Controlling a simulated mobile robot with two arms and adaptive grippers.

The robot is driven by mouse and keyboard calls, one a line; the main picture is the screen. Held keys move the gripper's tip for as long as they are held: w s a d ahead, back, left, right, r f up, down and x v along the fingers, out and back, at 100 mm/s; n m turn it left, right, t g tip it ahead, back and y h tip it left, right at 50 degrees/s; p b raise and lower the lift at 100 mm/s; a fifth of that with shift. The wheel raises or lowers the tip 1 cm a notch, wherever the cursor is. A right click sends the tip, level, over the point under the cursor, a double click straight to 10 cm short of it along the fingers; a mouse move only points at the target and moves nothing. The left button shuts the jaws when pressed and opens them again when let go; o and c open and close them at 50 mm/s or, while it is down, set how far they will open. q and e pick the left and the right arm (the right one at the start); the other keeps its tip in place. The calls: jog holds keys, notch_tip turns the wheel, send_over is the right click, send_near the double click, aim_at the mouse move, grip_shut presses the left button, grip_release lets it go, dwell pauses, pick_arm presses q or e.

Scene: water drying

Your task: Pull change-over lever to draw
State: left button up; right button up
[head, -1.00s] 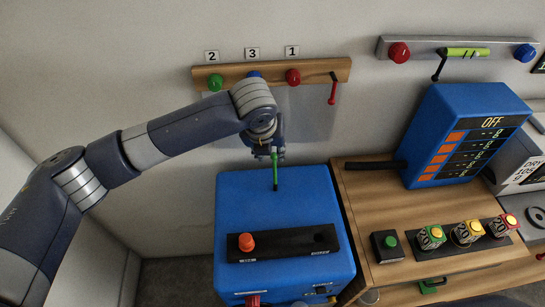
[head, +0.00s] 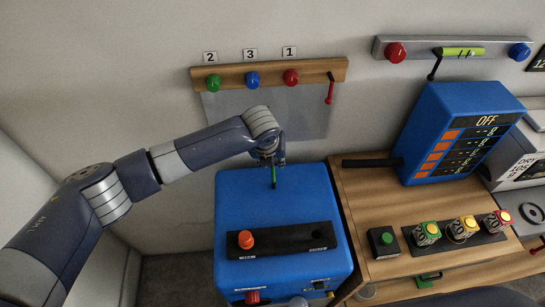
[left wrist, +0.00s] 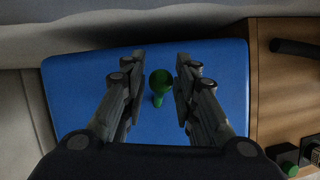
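A green lever (head: 274,177) with a round knob stands upright on top of a blue box (head: 235,205). It also shows in the left wrist view (left wrist: 159,84), between the two fingers. My left gripper (head: 268,158) is above the back of the box, around the upper part of the lever. Its fingers (left wrist: 157,62) are open, with a visible gap to the knob on both sides. In the head view the gripper hides the top of the lever. I cannot tell from any label whether this is the change-over lever. My right gripper is not in view.
A wooden table (head: 375,210) stands to the right, with a black handle (head: 372,163), a blue display unit (head: 425,120) and several buttons. A wall rail (head: 225,75) carries coloured knobs above.

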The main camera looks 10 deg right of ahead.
pick_arm(q)
grip_shut()
